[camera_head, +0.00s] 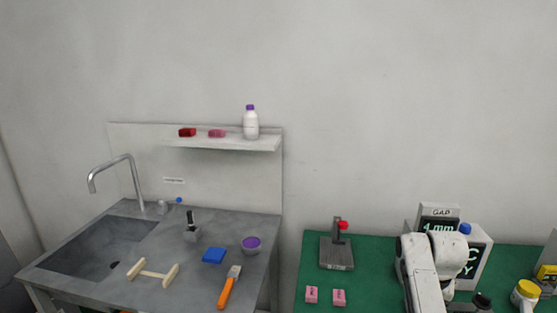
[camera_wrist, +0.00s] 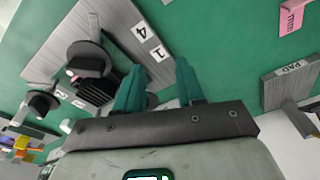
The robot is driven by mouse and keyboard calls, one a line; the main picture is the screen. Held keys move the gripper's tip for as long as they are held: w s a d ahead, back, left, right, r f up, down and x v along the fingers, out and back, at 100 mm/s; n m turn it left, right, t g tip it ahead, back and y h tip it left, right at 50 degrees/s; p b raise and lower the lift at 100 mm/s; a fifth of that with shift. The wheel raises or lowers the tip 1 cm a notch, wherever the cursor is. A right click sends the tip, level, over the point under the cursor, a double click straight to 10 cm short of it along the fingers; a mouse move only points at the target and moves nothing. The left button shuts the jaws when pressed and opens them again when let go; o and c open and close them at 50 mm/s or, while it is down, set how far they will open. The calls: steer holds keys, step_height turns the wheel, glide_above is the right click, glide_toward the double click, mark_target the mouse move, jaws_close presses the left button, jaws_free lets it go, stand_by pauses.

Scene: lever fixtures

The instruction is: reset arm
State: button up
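My gripper (camera_wrist: 158,78) shows in the wrist view with its two teal fingers spread apart and nothing between them. Its fingertips overlap the edge of a grey numbered plate (camera_wrist: 95,25) that carries black round knobs (camera_wrist: 88,58). I cannot tell whether they touch it. In the head view my white arm (camera_head: 424,272) reaches over the right part of the green table top, and its gripper cannot be made out clearly. A lever fixture with a red knob (camera_head: 342,225) on a dark base (camera_head: 336,255) stands left of the arm.
Pink blocks (camera_head: 311,294) lie on the green surface (camera_head: 375,255). A yellow-capped container (camera_head: 526,292) is at far right. The sink counter (camera_head: 130,285) is at left. A grey labelled block (camera_wrist: 290,83) shows in the wrist view.

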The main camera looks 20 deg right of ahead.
steer(key=s+a+f+n, duration=0.1)
steer(key=a, duration=0.2)
steer(key=s+a+f+n, duration=0.1)
steer(key=a+f, duration=0.1)
steer(key=a, duration=0.2)
steer(key=s+a+f+n+t, duration=0.1)
steer(key=a, duration=0.3)
steer(key=shift+s+a+f+n, duration=0.1)
steer(key=shift+a+f+n, duration=0.05)
steer(key=shift+f+n, duration=0.2)
steer(key=s+a, duration=0.1)
steer(key=a, duration=0.1)
steer(key=s+a+n, duration=0.1)
steer(key=a, duration=0.1)
steer(key=s+a+n+t, duration=0.1)
steer(key=a, duration=0.1)
steer(key=shift+s+a+f+n, duration=0.1)
steer(key=shift+s+f+n, duration=0.15)
steer(key=shift+f, duration=0.15)
steer(key=s+a+r+n+t+y, duration=0.1)
steer(key=s+a+n, duration=0.1)
steer(key=s+a, duration=0.3)
steer(key=s+a+r+n+t, duration=0.1)
steer(key=s+a+r+n, duration=0.15)
steer(key=s+a, duration=0.3)
steer(key=s+d+f+g, duration=0.1)
steer(key=s+f+g, duration=0.3)
steer(key=s, duration=0.6)
step_height(320, 180, down, 3)
steer(key=shift+r, duration=0.15)
